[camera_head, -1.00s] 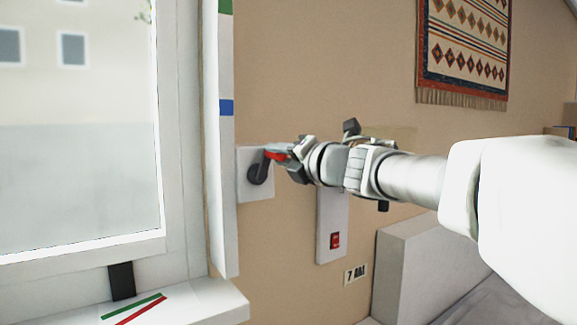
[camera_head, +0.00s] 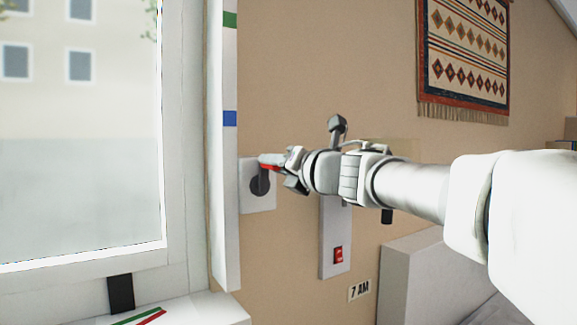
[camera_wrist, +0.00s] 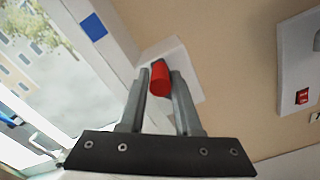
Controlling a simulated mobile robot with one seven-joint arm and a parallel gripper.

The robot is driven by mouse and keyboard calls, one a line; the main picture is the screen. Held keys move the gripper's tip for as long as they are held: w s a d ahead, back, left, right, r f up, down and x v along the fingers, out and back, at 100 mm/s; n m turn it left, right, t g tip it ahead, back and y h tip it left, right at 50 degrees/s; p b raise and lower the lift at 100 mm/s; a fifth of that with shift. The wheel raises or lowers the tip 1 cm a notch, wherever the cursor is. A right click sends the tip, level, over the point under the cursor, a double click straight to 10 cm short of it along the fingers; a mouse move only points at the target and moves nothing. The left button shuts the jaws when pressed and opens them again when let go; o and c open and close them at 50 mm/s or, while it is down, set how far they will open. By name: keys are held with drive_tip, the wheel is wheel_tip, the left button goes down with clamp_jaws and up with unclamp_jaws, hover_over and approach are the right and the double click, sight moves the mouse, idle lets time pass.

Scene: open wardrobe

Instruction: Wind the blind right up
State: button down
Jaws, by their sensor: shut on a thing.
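A crank is mounted on a white wall plate (camera_head: 258,203) to the right of the window. Its dark round hub (camera_head: 258,186) carries a short arm that points up, with a red knob (camera_head: 269,161) at its end. My gripper (camera_head: 275,163) is shut on the red knob, coming from the right. In the wrist view the red knob (camera_wrist: 160,78) sits between the two fingers of my gripper (camera_wrist: 160,88). The fingers hide part of the crank. The window pane (camera_head: 80,190) shows a building outside and a flat grey lower area. I cannot clearly make out the blind.
A white strip with green and blue marks (camera_head: 230,170) runs beside the window. A panel with a red switch (camera_head: 338,255) is below my wrist. A pale block stands lower right (camera_head: 410,275).

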drive_tip(key=shift+a, duration=0.1)
drive_tip(key=c, duration=0.6)
unclamp_jaws()
drive_tip(key=p+v, duration=0.2)
drive_tip(key=v, duration=1.5)
drive_tip(key=shift+s+d, duration=0.2)
drive_tip(key=shift+d, duration=0.05)
